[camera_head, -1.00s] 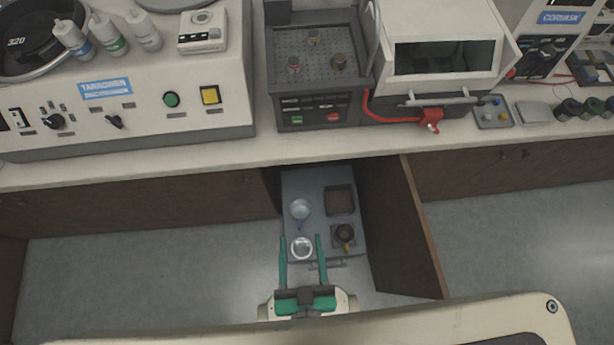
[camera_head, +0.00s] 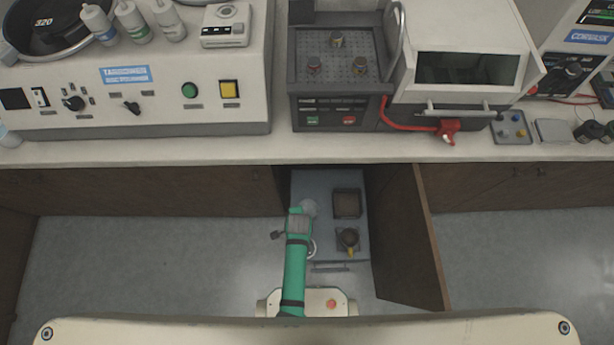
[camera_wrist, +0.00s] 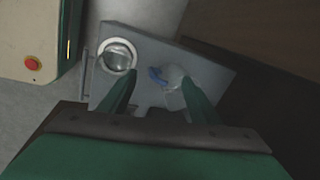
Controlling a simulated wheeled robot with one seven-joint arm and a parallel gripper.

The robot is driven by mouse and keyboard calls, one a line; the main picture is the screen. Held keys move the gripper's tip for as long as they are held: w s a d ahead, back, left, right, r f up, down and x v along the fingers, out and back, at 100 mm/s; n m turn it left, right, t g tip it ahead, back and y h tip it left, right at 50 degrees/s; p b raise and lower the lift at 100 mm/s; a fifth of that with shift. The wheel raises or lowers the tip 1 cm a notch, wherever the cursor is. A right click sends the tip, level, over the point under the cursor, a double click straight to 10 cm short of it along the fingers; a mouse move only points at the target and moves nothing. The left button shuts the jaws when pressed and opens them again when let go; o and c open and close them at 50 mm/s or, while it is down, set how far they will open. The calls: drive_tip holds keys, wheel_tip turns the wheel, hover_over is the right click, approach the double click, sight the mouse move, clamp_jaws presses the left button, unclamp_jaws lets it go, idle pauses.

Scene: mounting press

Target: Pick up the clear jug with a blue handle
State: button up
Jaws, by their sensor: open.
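The clear jug (camera_head: 309,206) stands on a grey pull-out tray (camera_head: 328,184) in the open cabinet, partly hidden by my arm in the head view. In the wrist view the jug (camera_wrist: 175,75) is pale and hard to make out, with its blue handle (camera_wrist: 157,77) towards the left. My gripper (camera_wrist: 159,76) is open and empty. Its two green fingers appear on either side of the jug and handle in the wrist view. I cannot tell how far above the jug they are. In the head view my green arm hides the fingers.
A round, light-rimmed vessel (camera_wrist: 117,57) is beside the jug, nearer the tray's front. A dark square container (camera_head: 347,203) and a dark pot with a yellow handle (camera_head: 348,239) are to the right. The open cabinet door (camera_head: 420,235) stands right of the tray; the counter edge (camera_head: 200,152) is behind.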

drive_tip(key=shift+w+d+f+m+g, duration=0.25)
drive_tip(key=shift+w+d+m+g, duration=0.2)
drive_tip(key=shift+w+d+m, duration=0.1)
drive_tip(key=shift+w+d+f+m+g, duration=0.25)
drive_tip(key=shift+w+d+m+g, duration=0.2)
drive_tip(key=shift+w+d, duration=0.05)
drive_tip(key=shift+s+f, duration=0.1)
drive_tip(key=shift+f, duration=0.1)
wheel_tip(320, 180, down, 5)
drive_tip(key=shift+d+r, duration=0.1)
drive_tip(key=shift+d, duration=0.05)
drive_tip(key=shift+w+a+f, duration=0.15)
drive_tip(key=shift+w+f, duration=0.05)
drive_tip(key=shift+f, duration=1.2)
drive_tip(key=shift+w+a+f, duration=0.1)
drive_tip(key=shift+w+f, duration=0.05)
drive_tip(key=shift+f, duration=1.25)
drive_tip(key=shift+c, duration=0.3)
drive_tip(key=c, duration=1.3)
